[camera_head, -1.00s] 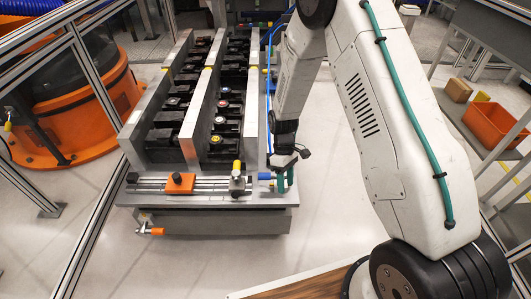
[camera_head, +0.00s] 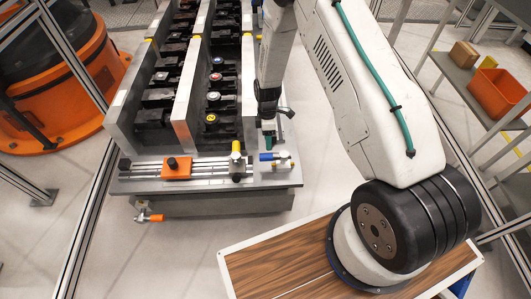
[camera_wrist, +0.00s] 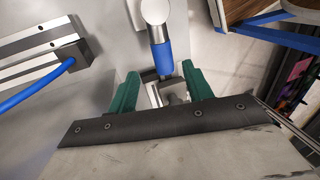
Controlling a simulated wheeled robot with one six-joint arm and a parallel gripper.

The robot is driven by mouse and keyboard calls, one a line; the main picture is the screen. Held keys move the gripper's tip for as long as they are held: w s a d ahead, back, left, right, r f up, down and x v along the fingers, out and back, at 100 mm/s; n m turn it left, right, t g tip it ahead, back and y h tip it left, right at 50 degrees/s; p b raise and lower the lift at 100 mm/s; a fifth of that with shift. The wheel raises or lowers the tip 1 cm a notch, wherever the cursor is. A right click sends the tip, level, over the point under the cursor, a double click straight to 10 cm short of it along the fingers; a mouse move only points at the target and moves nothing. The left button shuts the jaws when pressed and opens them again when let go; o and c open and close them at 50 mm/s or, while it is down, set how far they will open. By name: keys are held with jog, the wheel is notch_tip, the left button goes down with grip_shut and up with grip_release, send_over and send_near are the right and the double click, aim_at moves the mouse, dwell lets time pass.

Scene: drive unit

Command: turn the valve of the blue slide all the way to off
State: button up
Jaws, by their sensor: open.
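The blue-handled valve (camera_head: 268,156) sits at the front right corner of the grey drive unit plate. Its blue sleeve lies sideways, pointing left, with a silver body (camera_head: 283,160) on its right. My gripper (camera_head: 269,136) points down just behind the valve. In the wrist view the two green fingers (camera_wrist: 160,76) stand apart. The blue sleeve (camera_wrist: 164,58) lies ahead of the gap between them, with a pale round end above it. A metal fitting (camera_wrist: 172,92) shows between the fingers. I cannot tell whether they touch anything.
An orange slide block (camera_head: 177,168) and a yellow-topped clamp (camera_head: 236,160) sit on the front rail, left of the valve. An orange-handled valve (camera_head: 150,217) hangs below the plate's front edge. Upright grey walls (camera_head: 190,95) rise behind.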

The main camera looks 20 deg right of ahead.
aim_at(268, 154)
jog(key=x, duration=0.7)
jog(key=shift+s+f, duration=0.1)
jog(key=shift+f, duration=0.05)
jog(key=shift+c, duration=0.2)
